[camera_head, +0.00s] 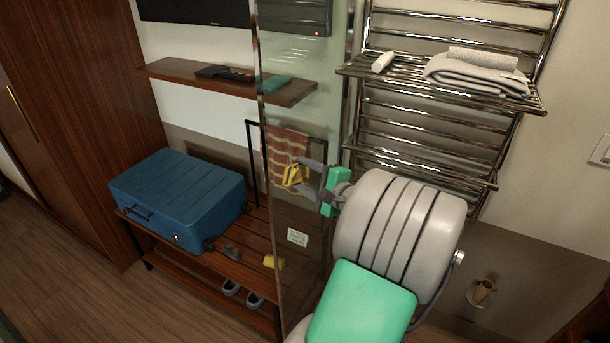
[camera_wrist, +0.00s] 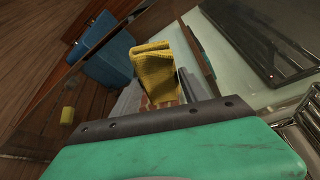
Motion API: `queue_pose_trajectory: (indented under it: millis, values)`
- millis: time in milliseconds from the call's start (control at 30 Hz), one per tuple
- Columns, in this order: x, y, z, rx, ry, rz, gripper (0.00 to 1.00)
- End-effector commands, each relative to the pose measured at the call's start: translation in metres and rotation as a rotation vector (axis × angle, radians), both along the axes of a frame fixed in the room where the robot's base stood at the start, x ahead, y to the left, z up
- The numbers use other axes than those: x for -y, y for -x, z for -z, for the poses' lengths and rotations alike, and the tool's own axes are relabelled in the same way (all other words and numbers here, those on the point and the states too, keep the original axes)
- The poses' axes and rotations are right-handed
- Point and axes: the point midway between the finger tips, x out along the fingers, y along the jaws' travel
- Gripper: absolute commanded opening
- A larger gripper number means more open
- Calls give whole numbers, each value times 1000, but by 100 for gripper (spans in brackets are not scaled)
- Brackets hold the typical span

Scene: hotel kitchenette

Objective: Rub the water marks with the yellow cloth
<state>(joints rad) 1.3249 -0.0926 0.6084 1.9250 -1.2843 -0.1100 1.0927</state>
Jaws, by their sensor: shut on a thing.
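My gripper (camera_head: 296,180) is shut on a folded yellow cloth (camera_head: 293,174), in front of or against an upright clear glass panel (camera_head: 290,215). In the wrist view the yellow cloth (camera_wrist: 157,70) stands out beyond the jaws, bunched and folded over at its top. I cannot tell whether the cloth touches the glass. No water marks can be made out clearly on the panel in either view. A small pale label (camera_head: 297,237) sits low on the panel.
A chrome towel rack (camera_head: 430,150) with white towels (camera_head: 476,76) stands right of the panel. A blue suitcase (camera_head: 180,197) lies on a slatted wooden bench (camera_head: 205,262), with a small yellow object (camera_head: 273,262). A red striped towel (camera_head: 287,146) hangs near my gripper. A wooden shelf (camera_head: 190,80) is above.

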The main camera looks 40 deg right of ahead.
Motion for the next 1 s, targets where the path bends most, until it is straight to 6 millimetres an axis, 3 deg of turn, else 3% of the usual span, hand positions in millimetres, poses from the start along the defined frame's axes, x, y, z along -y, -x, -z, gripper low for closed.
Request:
queue_pose_trajectory:
  millis: [1000]
  values:
    - [-6,-17,0,0,0,0,6]
